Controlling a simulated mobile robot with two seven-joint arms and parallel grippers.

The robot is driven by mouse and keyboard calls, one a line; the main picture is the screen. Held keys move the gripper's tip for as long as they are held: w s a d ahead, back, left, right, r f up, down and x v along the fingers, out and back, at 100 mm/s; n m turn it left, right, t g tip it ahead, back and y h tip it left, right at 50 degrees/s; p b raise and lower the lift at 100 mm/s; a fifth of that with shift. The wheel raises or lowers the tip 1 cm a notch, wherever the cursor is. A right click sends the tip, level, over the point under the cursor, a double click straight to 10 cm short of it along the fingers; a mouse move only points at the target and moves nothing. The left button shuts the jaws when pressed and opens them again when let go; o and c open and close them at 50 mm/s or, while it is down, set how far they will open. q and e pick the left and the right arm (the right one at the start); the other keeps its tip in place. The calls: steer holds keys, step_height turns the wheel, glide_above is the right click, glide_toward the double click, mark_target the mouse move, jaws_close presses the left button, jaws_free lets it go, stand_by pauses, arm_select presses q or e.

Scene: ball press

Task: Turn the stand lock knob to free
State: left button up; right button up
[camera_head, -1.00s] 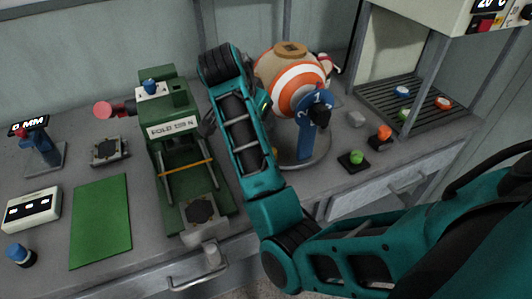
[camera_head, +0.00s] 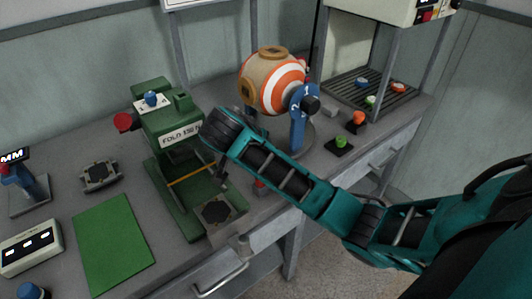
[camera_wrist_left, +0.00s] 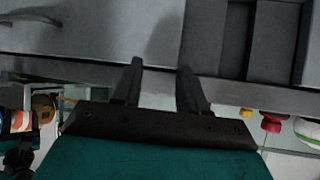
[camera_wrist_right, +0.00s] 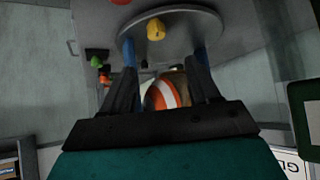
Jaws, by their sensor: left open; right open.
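The stand (camera_head: 297,132) is a blue post on a round grey base, holding an orange-and-white striped ball (camera_head: 272,82). A black knob (camera_head: 311,105) sits by its numbered blue plate. In the right wrist view, a yellow knob (camera_wrist_right: 156,29) sits on the round base (camera_wrist_right: 185,22); I cannot tell which knob is the lock. My right gripper (camera_wrist_right: 161,65) is open and empty, facing the stand, with the ball between its fingers in the picture but farther off. My left gripper (camera_wrist_left: 160,66) is open and empty, facing a grey surface; the head view does not show it.
The green press (camera_head: 170,150) stands left of the stand, close to my right wrist. Green (camera_head: 339,143) and orange (camera_head: 358,118) knobs stand right of the stand. A green mat (camera_head: 113,243) lies at the front left. A barred rack (camera_head: 385,92) is at the back right.

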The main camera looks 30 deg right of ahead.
steer(key=x, duration=1.3)
steer(key=shift+s+f, duration=0.25)
steer(key=shift+s, duration=0.05)
steer(key=shift+c, duration=0.2)
steer(key=c, duration=1)
